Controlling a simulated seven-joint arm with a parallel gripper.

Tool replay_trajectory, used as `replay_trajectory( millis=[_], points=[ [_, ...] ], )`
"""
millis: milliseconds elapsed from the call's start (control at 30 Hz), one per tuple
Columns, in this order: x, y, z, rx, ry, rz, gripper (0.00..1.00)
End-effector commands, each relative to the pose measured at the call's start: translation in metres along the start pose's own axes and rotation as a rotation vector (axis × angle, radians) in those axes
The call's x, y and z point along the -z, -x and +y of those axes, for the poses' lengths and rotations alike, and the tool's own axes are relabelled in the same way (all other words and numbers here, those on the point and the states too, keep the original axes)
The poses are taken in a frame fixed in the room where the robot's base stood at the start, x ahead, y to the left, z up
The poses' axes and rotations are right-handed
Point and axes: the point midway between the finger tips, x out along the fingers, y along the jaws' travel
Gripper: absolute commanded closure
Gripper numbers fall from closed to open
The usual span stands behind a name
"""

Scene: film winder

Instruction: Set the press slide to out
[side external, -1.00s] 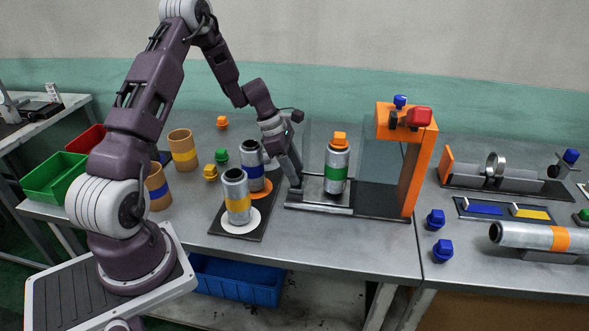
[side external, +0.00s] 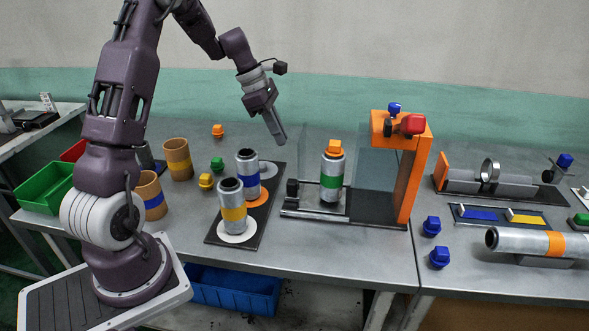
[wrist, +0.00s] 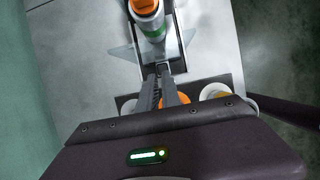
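The press is an orange frame (side external: 409,185) with a red block (side external: 413,124) and a blue knob (side external: 394,108) on top. Its slide (side external: 318,205) runs on rails to the left, with a black handle (side external: 292,189) at the left end. A silver canister with a green band (side external: 331,181) and an orange cap (side external: 334,148) stands upright on the slide, left of the frame, not under the head. My gripper (side external: 281,138) is raised above and behind the handle, apart from it. In the wrist view its fingers (wrist: 160,70) are together with nothing seen between them.
A dark tray (side external: 222,239) left of the slide holds blue-banded (side external: 249,173) and yellow-banded (side external: 232,208) canisters. Clear panels stand by the press. Blue caps (side external: 432,226) lie to the right, near a lying canister (side external: 540,241). Space above the slide's left end is open.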

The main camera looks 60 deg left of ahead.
Motion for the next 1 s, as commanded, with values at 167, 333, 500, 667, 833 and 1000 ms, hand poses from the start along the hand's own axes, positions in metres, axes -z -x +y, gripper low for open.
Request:
replay_trajectory(
  millis=[167,333,500,667,833,1000],
  points=[
    [-0.041,0.098,0.003,-0.014,-0.007,0.001,1.0],
    [-0.034,0.046,-0.072,0.249,-0.303,0.273,1.0],
    [-0.003,0.023,-0.133,0.506,-0.7,0.62,1.0],
    [0.021,0.034,-0.151,0.721,-1.146,1.028,1.0],
    [-0.006,0.056,-0.13,0.845,-1.631,1.53,1.0],
    [-0.091,0.063,-0.118,0.805,-2.036,2.046,1.0]
  ],
)
